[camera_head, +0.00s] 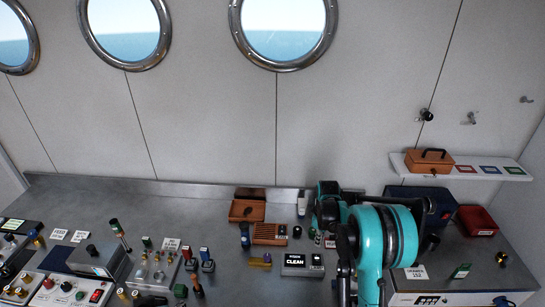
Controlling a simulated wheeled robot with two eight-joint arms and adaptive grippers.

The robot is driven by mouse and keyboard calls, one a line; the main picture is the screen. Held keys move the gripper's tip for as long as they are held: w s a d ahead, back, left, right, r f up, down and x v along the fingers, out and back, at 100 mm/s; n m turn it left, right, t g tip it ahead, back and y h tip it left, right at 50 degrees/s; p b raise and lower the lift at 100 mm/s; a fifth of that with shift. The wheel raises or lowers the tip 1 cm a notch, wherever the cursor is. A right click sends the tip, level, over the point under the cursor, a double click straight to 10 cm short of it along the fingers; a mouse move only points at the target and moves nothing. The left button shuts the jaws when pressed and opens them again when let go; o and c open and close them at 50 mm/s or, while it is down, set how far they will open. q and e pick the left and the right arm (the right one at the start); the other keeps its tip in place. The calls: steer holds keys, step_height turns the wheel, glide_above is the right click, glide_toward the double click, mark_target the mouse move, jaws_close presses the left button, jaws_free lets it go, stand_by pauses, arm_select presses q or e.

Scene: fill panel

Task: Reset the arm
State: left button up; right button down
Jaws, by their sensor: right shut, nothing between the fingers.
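My right arm, teal and black, reaches in from the lower right over the bench. Its right gripper (331,222) is at the far end of the arm, partly hidden by my own links. It is shut and holds nothing. My left gripper is not in view.
Switch panels and small knobs crowd the left and front of the bench. A brown slotted block (269,234) stands left of my gripper. A wall shelf (462,172) holds a brown case (429,162). The back left bench is clear.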

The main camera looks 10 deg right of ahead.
steer(key=s+a+r+m+t+b, duration=0.2)
steer(key=s+a+r+b, duration=0.15)
steer(key=s+b, duration=0.25)
steer(key=s+a+r+m+t+b, duration=0.2)
steer(key=s+a+r+m+b, duration=0.15)
steer(key=s+b, duration=0.2)
steer(key=s+a+f+m+t+b, duration=0.1)
steer(key=s+a+f+b, duration=0.1)
steer(key=s, duration=0.5)
steer(key=s+a+f+m+t+b, duration=0.2)
steer(key=s+f+b, duration=0.3)
steer(key=s+b, duration=0.1)
steer(key=shift+s+a+f, duration=0.3)
steer(key=shift+s+a, duration=0.1)
steer(key=shift+s, duration=0.3)
